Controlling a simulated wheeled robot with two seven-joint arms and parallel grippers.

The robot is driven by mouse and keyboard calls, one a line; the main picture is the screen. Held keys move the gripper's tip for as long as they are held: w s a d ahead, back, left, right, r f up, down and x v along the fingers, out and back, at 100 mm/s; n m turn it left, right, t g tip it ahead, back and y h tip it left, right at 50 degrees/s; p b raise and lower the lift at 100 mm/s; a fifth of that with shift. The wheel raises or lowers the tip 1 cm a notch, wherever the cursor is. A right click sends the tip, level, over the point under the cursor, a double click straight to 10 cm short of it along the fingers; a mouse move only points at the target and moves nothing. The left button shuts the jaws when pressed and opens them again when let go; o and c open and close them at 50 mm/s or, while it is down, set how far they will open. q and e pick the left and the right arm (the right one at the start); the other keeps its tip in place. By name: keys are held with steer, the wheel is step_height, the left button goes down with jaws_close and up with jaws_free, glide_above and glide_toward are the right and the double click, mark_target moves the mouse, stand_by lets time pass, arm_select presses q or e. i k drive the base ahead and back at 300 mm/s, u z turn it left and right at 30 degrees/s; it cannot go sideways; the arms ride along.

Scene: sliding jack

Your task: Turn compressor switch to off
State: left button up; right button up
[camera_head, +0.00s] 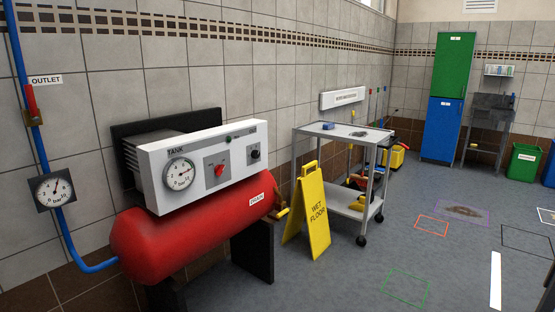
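The compressor has a red tank (190,236) with a white control panel (155,188) above it, at the left of the head view. A red switch knob (220,171) sits on a small grey plate in the middle of the panel. The small marks around it are too blurred to read, so I cannot tell its setting. A round tank gauge (179,174) is left of it and a black knob (254,153) is right of it. Neither of my grippers shows in this view.
A blue pipe (36,130) with a red-handled outlet valve (32,104) and gauge (55,189) runs down the left wall. A yellow wet-floor sign (308,215) and a grey cart (343,134) stand right of the compressor. The floor at the right is mostly open.

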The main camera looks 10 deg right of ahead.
mark_target(219, 169)
steer(key=z, duration=0.45)
steer(key=i, duration=1.15)
steer(key=u, duration=0.5)
steer(key=i, duration=0.85)
steer(key=u, duration=0.6)
